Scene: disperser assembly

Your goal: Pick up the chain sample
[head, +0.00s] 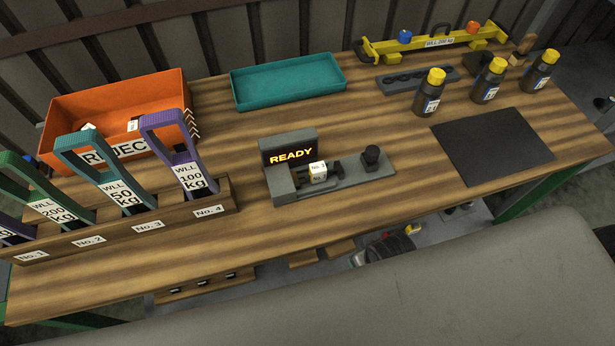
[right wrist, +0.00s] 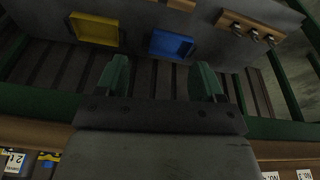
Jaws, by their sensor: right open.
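I cannot pick out a chain sample for certain. A small white labelled block (head: 318,172) sits with dark parts on the grey device (head: 345,184) whose screen reads READY, and it may be a tag. My right gripper (right wrist: 162,78) shows in the right wrist view with its two green fingers wide apart and nothing between them. In that view a wooden block (right wrist: 250,27) with several small metal pieces lies at the upper right, away from the fingers. Neither gripper shows in the head view.
An orange reject bin (head: 75,110), a teal tray (head: 288,80), a sling rack (head: 130,225), several dark bottles (head: 430,95), a yellow lifting beam (head: 425,45) and a black mat (head: 495,145) stand on the table. Yellow (right wrist: 95,30) and blue (right wrist: 171,45) trays lie lower down.

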